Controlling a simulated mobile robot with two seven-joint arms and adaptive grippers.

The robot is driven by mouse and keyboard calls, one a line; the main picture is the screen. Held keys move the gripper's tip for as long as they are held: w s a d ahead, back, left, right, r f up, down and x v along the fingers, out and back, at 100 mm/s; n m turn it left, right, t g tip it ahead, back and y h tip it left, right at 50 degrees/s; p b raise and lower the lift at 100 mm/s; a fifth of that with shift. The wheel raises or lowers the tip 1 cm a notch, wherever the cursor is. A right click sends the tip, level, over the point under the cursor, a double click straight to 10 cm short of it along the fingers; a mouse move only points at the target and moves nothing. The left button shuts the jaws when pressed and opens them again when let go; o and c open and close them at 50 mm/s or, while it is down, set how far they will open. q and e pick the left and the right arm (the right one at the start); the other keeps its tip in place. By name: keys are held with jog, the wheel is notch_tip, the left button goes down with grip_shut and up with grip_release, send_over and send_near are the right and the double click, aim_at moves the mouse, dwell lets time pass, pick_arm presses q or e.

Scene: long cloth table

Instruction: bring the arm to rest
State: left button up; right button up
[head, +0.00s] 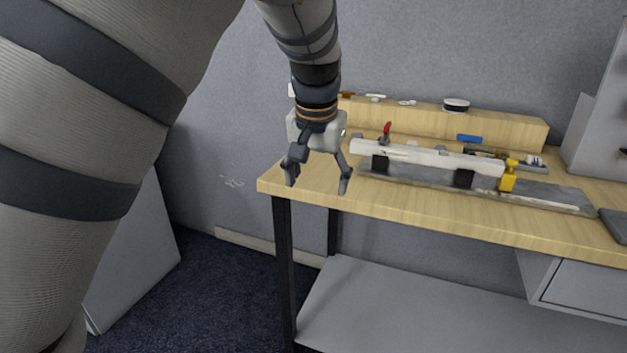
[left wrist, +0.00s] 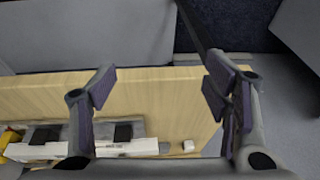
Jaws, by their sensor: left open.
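My left gripper (head: 318,182) hangs from the arm that comes in at the top, over the left end of the wooden table (head: 400,203). Its fingers point down, spread apart, with nothing between them. In the left wrist view the left gripper (left wrist: 165,90) is open too, with the bare table top and its edge showing between the fingers. My left arm fills much of the left side of the head view. My right gripper is in neither view.
A white bar (head: 428,158) on black blocks stands on a grey plate (head: 545,197) right of the gripper. A yellow piece (head: 508,176) sits at its end. A wooden riser (head: 500,123) with small items runs along the back. A lower shelf (head: 400,305) lies beneath.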

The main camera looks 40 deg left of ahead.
pick_arm(q)
jog(key=shift+w+f, duration=0.1)
jog(key=shift+w, duration=0.05)
jog(key=s+f+g, duration=0.1)
jog(key=s+f, duration=0.3)
jog(key=f, duration=0.4)
jog(key=s+f+m+g, duration=0.1)
jog(key=s+f, duration=0.3)
jog(key=f, duration=0.4)
jog(key=s+f+g, duration=0.1)
jog(key=s+f, duration=0.3)
jog(key=f, duration=0.4)
jog(key=s+d+f, duration=0.3)
jog(key=s, duration=0.6)
jog(key=s+d+f+m+g+h, duration=0.1)
jog(key=s+d+f, duration=0.2)
jog(key=s, duration=0.6)
jog(key=s+d+f+h, duration=0.1)
jog(key=s+d+f, duration=0.2)
jog(key=s, duration=0.6)
jog(key=shift+d+f+g, duration=0.3)
jog(key=shift+d+f, duration=0.05)
jog(key=shift+d, duration=0.05)
